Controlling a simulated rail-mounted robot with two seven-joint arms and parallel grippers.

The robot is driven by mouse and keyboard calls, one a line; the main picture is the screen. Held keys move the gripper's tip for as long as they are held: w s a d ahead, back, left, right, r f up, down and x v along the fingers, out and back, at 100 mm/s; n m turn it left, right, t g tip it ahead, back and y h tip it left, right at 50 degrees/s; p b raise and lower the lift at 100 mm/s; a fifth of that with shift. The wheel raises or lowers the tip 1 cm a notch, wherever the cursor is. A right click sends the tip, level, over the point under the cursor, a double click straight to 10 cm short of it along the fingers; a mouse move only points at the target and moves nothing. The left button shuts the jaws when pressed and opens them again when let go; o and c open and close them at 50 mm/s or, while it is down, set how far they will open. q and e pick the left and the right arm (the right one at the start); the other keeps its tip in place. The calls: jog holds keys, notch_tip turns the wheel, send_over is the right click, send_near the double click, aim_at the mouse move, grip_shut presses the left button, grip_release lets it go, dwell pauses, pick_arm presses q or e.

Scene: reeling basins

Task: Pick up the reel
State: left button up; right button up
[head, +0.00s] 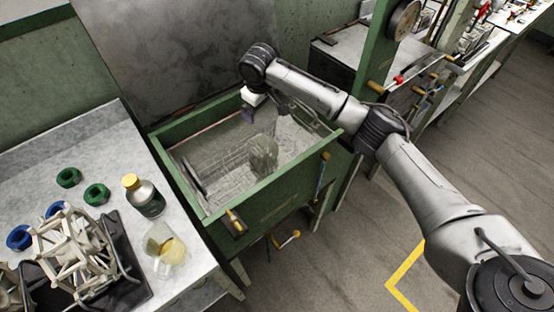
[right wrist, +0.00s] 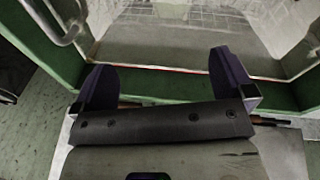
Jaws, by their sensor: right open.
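The reel (head: 72,248) is a pale, open frame of spokes and bars. It sits on a black tray (head: 128,284) on the grey table at the lower left of the head view. A second pale frame part (head: 8,290) shows at the left edge, cut off. My right gripper (head: 248,116) hangs over the green-framed basin, well away from the reel to its upper right. In the right wrist view its two dark purple fingers (right wrist: 165,78) are spread with nothing between them. My left gripper is not in view.
The basin (head: 270,195) has green walls and a wire rack inside. Green rings (head: 97,194), blue rings (head: 19,238), a yellow-capped bottle (head: 144,196) and a clear beaker (head: 165,247) with yellow contents stand near the reel. A green post (head: 372,60) rises behind my right arm.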

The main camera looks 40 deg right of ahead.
jog(key=s+m+g+y, duration=0.1)
jog(key=s+m+y, duration=0.1)
jog(key=b, duration=0.2)
send_over(267, 141)
jog(key=shift+h, duration=0.3)
notch_tip(267, 141, down, 8)
jog(key=shift+w+a+f, duration=0.1)
jog(key=shift+a+f, duration=0.05)
jog(key=shift+f, duration=0.1)
jog(key=shift+f+b, duration=0.35)
jog(key=shift+f, duration=0.15)
jog(key=shift+f+b, duration=1.25)
jog(key=shift+f, duration=1.4)
jog(key=shift+r, duration=0.1)
jog(key=shift+c, duration=0.7)
jog(key=c, duration=1)
